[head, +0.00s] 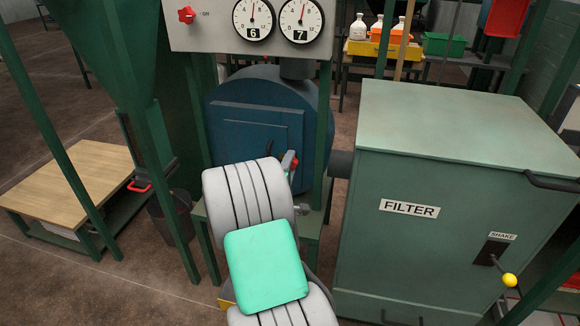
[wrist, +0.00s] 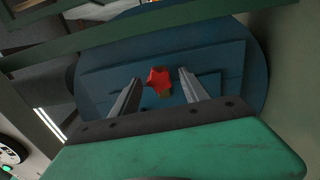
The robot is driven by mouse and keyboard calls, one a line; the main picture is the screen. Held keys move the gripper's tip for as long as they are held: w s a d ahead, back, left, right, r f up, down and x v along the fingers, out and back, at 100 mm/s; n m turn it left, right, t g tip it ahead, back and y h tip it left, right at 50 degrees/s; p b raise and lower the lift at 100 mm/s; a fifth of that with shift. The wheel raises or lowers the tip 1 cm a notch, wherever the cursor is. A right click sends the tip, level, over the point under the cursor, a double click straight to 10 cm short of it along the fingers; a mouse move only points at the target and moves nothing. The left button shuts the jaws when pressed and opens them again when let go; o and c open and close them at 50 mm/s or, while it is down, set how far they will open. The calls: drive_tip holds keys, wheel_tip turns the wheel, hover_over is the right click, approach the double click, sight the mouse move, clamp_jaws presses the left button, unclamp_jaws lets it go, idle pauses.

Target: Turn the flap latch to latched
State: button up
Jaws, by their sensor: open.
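A blue round-bodied housing (head: 230,105) with a flat rectangular flap stands in the middle of the head view. The same blue flap (wrist: 110,85) fills much of the wrist view. A red knob (wrist: 158,77), which looks like the flap latch, sits on it with a small brownish part below. My gripper (wrist: 159,84) is open, its two grey fingers to either side of the knob; I cannot tell whether they touch it. In the head view a bit of red (head: 294,163) shows beside my arm, which hides most of the gripper. I cannot read the latch's set position.
A green FILTER cabinet (head: 440,190) with a yellow-knobbed SHAKE lever (head: 509,280) stands close on the right. A panel with dials (head: 250,30) and a red knob (head: 186,14) is above. Green frame posts (head: 48,125) and a wooden-topped platform (head: 75,185) are on the left.

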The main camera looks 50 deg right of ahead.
drive_tip(key=v, duration=0.7)
drive_tip(key=shift+a, duration=0.3)
drive_tip(key=shift+s, duration=0.15)
drive_tip(key=w+a+r+m+g+y+p, duration=0.1)
drive_tip(key=w+a+r+m+y+p, duration=0.1)
drive_tip(key=a+r+m+y+p, duration=0.35)
drive_tip(key=w+a+r+m+y+p, duration=0.25)
drive_tip(key=a+r+p, duration=0.45)
drive_tip(key=a+p, duration=0.35)
drive_tip(key=s+a+r+n+g+y+p, duration=0.1)
drive_tip(key=s+a+r+y+p, duration=0.1)
drive_tip(key=a, duration=0.6)
drive_tip(key=s+a+r+n+g+y+p, duration=0.1)
drive_tip(key=s+a+r+y+p, duration=0.2)
drive_tip(key=a, duration=0.5)
drive_tip(key=s+a+r+n+y+p, duration=0.1)
drive_tip(key=s+a+r+y+p, duration=0.2)
drive_tip(key=a+r, duration=0.2)
drive_tip(key=a, duration=0.3)
drive_tip(key=shift+s+g+y, duration=0.3)
drive_tip(key=shift+s+g, duration=0.05)
drive_tip(key=shift+g, duration=0.05)
drive_tip(key=shift+a+r, duration=0.1)
drive_tip(key=shift+r, duration=0.05)
